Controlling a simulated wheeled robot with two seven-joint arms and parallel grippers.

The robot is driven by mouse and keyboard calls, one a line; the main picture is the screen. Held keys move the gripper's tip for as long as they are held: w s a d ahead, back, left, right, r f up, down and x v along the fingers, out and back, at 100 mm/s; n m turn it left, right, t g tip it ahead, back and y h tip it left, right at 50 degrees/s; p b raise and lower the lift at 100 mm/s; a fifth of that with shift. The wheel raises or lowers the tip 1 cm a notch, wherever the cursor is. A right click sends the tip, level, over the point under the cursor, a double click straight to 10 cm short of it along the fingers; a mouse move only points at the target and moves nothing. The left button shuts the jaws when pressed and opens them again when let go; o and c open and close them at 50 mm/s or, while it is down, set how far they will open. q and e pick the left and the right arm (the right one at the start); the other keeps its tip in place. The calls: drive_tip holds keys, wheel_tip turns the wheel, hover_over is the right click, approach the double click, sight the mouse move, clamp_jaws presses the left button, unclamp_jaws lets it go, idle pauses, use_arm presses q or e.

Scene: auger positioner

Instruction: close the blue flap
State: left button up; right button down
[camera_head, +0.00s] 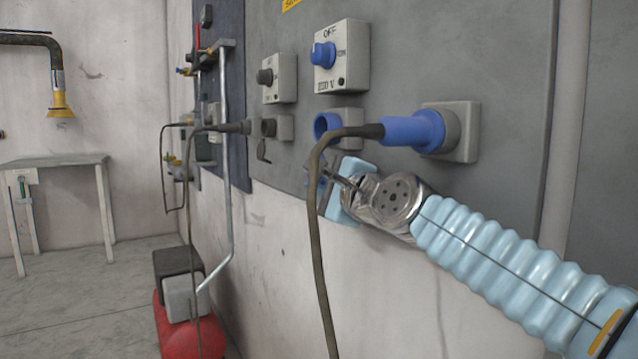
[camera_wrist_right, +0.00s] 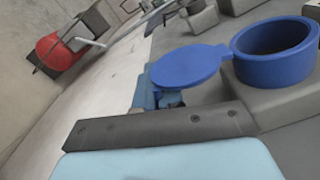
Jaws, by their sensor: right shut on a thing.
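The blue flap (camera_wrist_right: 190,67) is a flat round lid, joined by a short hinge to the rim of a blue ring-shaped socket (camera_wrist_right: 275,50) in the right wrist view. It stands open, swung away from the socket mouth. In the head view the socket (camera_head: 322,124) shows on its grey box, partly behind a cable, and the flap is mostly hidden. My right gripper (camera_head: 332,188) is just below the socket, its arm coming from the right. In the wrist view its jaws (camera_wrist_right: 163,108) are shut on the flap's lower part. My left gripper is not in view.
A blue plug (camera_head: 412,130) sits in the socket box to the right, and its dark cable (camera_head: 315,220) hangs in front of the open socket. Switch boxes (camera_head: 342,55) are above. A grey plug and cable (camera_head: 225,128) are at left.

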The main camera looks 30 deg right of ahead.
drive_tip(key=shift+s+a+r+m+p, duration=0.1)
drive_tip(key=shift+a+m+p, duration=0.5)
drive_tip(key=shift+m+p, duration=0.55)
drive_tip(key=shift+a+r+m+p, duration=0.1)
drive_tip(key=shift+a+m+p, duration=0.55)
drive_tip(key=shift+m+p, duration=0.5)
drive_tip(key=shift+s+a+m+p, duration=0.1)
drive_tip(key=shift+a+m+p, duration=0.5)
drive_tip(key=shift+m+p, duration=0.55)
drive_tip(key=c, duration=1.3)
unclamp_jaws()
drive_tip(key=shift+o, duration=0.2)
